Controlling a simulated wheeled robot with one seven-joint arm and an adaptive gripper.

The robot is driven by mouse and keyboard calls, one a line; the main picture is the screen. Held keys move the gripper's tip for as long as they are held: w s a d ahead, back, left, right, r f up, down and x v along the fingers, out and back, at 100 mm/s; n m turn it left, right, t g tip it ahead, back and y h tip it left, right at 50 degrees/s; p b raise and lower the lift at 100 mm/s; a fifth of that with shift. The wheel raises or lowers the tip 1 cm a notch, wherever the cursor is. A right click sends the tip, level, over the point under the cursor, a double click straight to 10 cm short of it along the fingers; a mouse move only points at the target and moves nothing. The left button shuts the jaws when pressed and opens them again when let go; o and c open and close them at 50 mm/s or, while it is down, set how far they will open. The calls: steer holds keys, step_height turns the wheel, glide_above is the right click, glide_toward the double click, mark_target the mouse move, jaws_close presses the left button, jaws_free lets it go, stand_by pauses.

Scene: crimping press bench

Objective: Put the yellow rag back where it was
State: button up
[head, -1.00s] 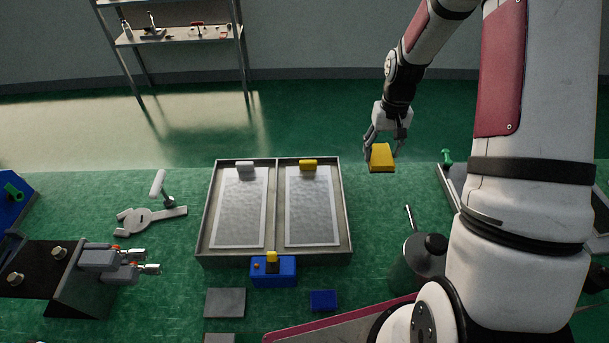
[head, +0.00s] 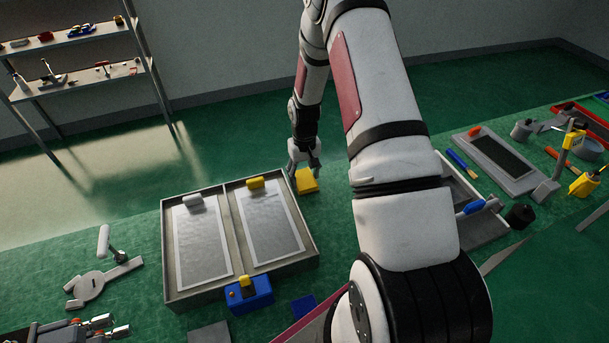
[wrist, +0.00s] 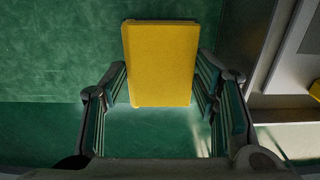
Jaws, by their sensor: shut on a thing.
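The yellow rag (head: 306,181) is a flat folded yellow block. My gripper (head: 304,168) is shut on it, just to the right of the two-part tray's far right corner. In the wrist view the rag (wrist: 161,62) sits between the two fingers, with green bench surface around it. The rag looks low over the bench; whether it touches the surface I cannot tell.
The two-part tray (head: 313,232) holds two grey sheets, each with a block at its far end, one grey and one yellow (head: 256,183). A blue box with a yellow top (head: 249,293) stands at its near side. Tools and trays (head: 497,160) lie right of my arm.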

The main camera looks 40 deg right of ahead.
steer(key=shift+f, duration=0.25)
steer(key=shift+f, duration=0.15)
steer(key=o, duration=1.1)
steer(key=shift+c, duration=0.2)
